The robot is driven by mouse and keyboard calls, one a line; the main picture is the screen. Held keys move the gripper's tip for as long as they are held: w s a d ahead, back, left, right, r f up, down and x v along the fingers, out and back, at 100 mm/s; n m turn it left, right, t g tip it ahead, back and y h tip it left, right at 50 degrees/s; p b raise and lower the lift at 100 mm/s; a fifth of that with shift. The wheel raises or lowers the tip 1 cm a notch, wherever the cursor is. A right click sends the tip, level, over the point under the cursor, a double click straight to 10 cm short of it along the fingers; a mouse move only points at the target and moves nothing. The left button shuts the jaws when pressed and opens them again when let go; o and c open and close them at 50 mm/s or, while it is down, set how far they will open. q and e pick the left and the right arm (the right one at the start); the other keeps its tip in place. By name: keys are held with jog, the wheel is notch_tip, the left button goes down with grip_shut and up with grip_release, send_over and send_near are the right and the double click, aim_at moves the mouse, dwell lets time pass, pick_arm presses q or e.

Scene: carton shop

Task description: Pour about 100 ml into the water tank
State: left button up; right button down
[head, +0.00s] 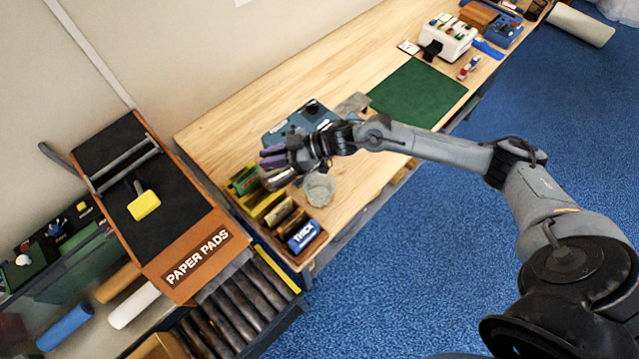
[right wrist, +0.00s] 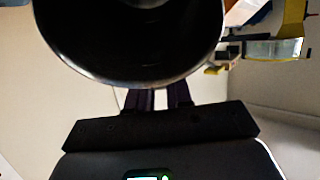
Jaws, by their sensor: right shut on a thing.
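My right gripper (head: 273,158) reaches in from the right over the wooden bench, its purple fingers pointing left. It is shut on a shiny metal vessel (head: 278,179), which appears tilted in the head view. In the right wrist view the vessel's rim (right wrist: 130,82) and dark, open mouth fill the top, with the fingers (right wrist: 158,99) just below; any water inside cannot be made out. A greyish, see-through container (head: 319,189) stands on the bench just right of the vessel; I cannot tell whether it is the water tank. A blue-grey device (head: 285,131) sits behind the gripper, partly hidden by it.
A wooden tray (head: 313,248) with several rolls and a block marked THICK lies in front of the vessel. A paper-pad stand (head: 190,250) is at left. A green mat (head: 415,93) and a white machine (head: 449,36) are farther along the bench.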

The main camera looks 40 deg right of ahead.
jog(key=shift+s+d+f+y+b, duration=0.2)
jog(key=shift+y+b, duration=0.1)
jog(key=shift+b, duration=0.35)
jog(key=shift+d+r+t, duration=0.1)
jog(key=shift+r+t, duration=0.2)
pick_arm(q)
notch_tip(320, 180, down, 3)
jog(key=shift+a+r, duration=0.15)
pick_arm(e)
jog(key=shift+s+d+r+y, duration=0.1)
jog(key=shift+r+y, duration=0.05)
jog(key=shift+y, duration=0.15)
pick_arm(q)
jog(key=shift+f+b, duration=0.5)
jog(key=shift+b, duration=0.25)
pick_arm(e)
jog(key=shift+s+d+r+t+y, duration=0.2)
jog(key=shift+d+r+t+y, duration=0.1)
jog(key=shift+t, duration=0.1)
jog(key=shift+s+d+f+t+y+b, duration=0.2)
jog(key=shift+d+t+y+b, duration=0.15)
jog(key=shift+b, duration=0.6)
pick_arm(q)
notch_tip(320, 180, down, 2)
pick_arm(e)
jog(key=shift+r, duration=0.15)
